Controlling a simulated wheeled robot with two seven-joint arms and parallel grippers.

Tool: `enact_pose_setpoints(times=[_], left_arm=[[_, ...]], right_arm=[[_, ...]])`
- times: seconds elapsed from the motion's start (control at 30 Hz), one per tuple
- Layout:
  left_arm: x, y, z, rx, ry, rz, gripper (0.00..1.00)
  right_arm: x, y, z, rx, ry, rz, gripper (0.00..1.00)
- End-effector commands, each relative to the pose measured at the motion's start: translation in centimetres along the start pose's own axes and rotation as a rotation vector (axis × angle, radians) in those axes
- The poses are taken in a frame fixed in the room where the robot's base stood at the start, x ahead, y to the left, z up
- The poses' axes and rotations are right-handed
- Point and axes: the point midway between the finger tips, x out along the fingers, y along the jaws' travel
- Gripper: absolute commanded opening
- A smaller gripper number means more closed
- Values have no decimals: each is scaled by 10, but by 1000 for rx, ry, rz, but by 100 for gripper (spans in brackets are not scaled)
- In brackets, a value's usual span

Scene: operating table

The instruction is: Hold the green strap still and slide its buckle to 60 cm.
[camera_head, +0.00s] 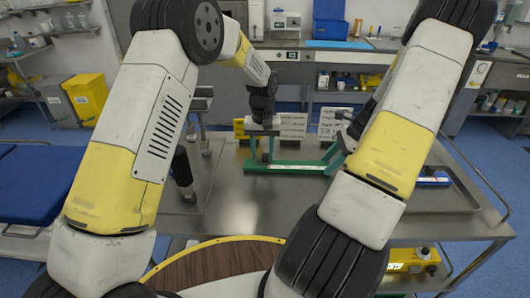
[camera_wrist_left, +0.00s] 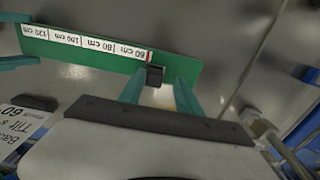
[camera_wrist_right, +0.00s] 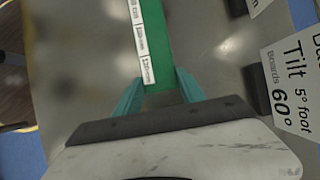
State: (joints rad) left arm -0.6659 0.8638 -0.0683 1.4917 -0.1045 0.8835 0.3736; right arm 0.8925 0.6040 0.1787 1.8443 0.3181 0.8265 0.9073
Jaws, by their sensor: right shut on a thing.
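The green strap (camera_head: 290,168) lies along the table with a white cm scale; it fills the upper left wrist view (camera_wrist_left: 120,58). The small black buckle (camera_wrist_left: 155,75) sits at the strap's lower edge, close to the red mark by the 60 cm label. My left gripper (camera_wrist_left: 160,82) is open, its teal fingers on either side of the buckle with gaps. In the head view it (camera_head: 265,150) is above the strap's left end. My right gripper (camera_wrist_right: 158,90) is shut on the strap near the 120 cm end; its fingers are largely hidden in the head view.
Printed boards (camera_head: 292,126) stand behind the strap; one shows "Tilt" and "60°" in the right wrist view (camera_wrist_right: 285,75). A blue item (camera_head: 432,178) lies in a tray at the right. A yellow item (camera_head: 412,257) is at the front right. The table surface between is clear.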

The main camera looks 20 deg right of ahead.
Motion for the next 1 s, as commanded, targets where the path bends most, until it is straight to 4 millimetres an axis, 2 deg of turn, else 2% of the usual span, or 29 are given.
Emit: enact_pose_setpoints(times=[0.3,0.43,0.8,1.0], left_arm=[[-1,2,0,1,0,2,44],[-11,2,0,1,2,3,44],[-86,2,-1,1,3,3,44],[-113,1,0,1,1,2,44]], right_arm=[[0,0,2,-2,-3,1,6],[0,0,2,-2,-4,1,6],[0,0,3,-2,-4,1,6],[0,0,3,-2,-4,1,6]])
